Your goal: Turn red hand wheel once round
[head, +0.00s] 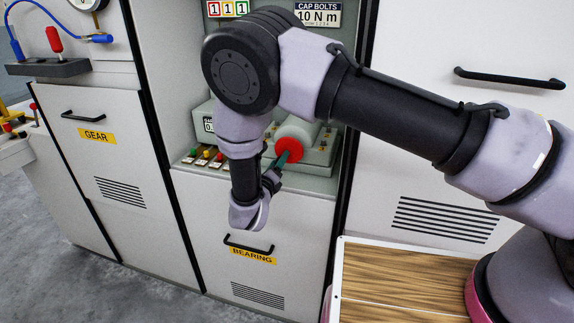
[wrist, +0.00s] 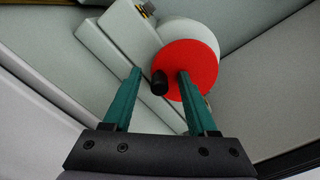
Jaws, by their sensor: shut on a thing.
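The red hand wheel (head: 289,150) is a round disc on the front of a pale cylinder in the cabinet bay. In the wrist view the red hand wheel (wrist: 190,68) faces me, with a black handle (wrist: 160,82) standing out near its left edge. My gripper (head: 282,160) reaches the wheel from below, its teal fingers over the red disc. The right finger covers part of the disc.
A grey box (head: 202,125) and small coloured knobs (head: 203,157) stand left of the wheel on the bay shelf. Below is a drawer labelled BEARING (head: 253,256). A GEAR cabinet (head: 95,150) is at left. A wood-topped surface (head: 395,280) lies at lower right.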

